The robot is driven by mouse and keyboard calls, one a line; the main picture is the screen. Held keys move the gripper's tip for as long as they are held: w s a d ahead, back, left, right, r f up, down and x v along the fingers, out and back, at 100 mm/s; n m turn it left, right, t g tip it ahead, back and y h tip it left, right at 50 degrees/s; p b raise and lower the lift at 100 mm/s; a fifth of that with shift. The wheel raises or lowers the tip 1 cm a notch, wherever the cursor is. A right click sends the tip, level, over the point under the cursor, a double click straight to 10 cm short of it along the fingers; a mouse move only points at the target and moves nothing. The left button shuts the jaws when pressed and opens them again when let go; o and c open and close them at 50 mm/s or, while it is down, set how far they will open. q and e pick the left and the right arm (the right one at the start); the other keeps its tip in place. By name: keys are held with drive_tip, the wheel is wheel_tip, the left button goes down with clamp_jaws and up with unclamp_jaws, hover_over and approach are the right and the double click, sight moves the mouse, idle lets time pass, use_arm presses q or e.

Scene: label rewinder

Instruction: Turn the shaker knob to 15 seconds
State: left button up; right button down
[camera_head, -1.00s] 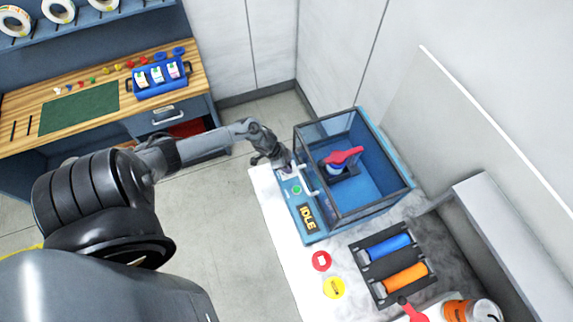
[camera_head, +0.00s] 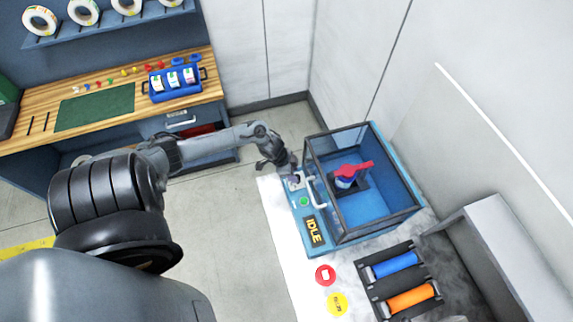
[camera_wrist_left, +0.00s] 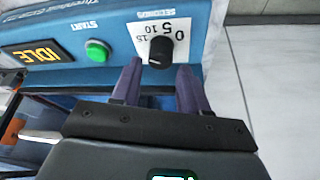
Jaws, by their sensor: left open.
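The shaker (camera_head: 375,229) is a blue box with a clear-walled chamber and a front panel reading IDLE. In the left wrist view its black knob (camera_wrist_left: 161,50) sits on a white dial plate (camera_wrist_left: 145,32) marked SECONDS, with 0, 5, 10 and 15. I cannot tell for sure which number the knob points to. My left gripper (camera_wrist_left: 160,66) is open, its two dark fingers reaching to either side of the knob's near edge, with gaps. In the head view the left gripper (camera_head: 287,166) is at the far end of the panel and partly hides the knob area.
A green START button (camera_wrist_left: 97,50) is beside the dial. A handle (camera_head: 318,190) stands out from the chamber front. Red (camera_head: 325,275) and yellow (camera_head: 337,305) discs and a roller unit (camera_head: 369,285) are nearby.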

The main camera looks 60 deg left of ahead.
use_arm(q)
drive_tip(key=v, duration=0.7)
drive_tip(key=shift+r, duration=0.4)
drive_tip(key=shift+s+f, duration=0.1)
drive_tip(key=shift+s, duration=0.1)
drive_tip(key=s+d+f+n+t+h, duration=0.1)
drive_tip(key=s+d+f, duration=0.1)
drive_tip(key=d, duration=0.9)
drive_tip(key=s+d+f+h, duration=0.1)
drive_tip(key=s+d+f, duration=0.15)
drive_tip(key=d, duration=0.85)
drive_tip(key=d+r+n+t+y, duration=0.1)
drive_tip(key=d+r+n, duration=0.1)
drive_tip(key=d+r, duration=0.55)
drive_tip(key=s+a+r+g+y, duration=0.2)
drive_tip(key=s+a+r, duration=0.1)
drive_tip(key=r, duration=0.5)
drive_tip(key=shift+s+r+g+y, duration=0.3)
drive_tip(key=shift+s+y, duration=0.1)
drive_tip(key=shift+s, duration=0.15)
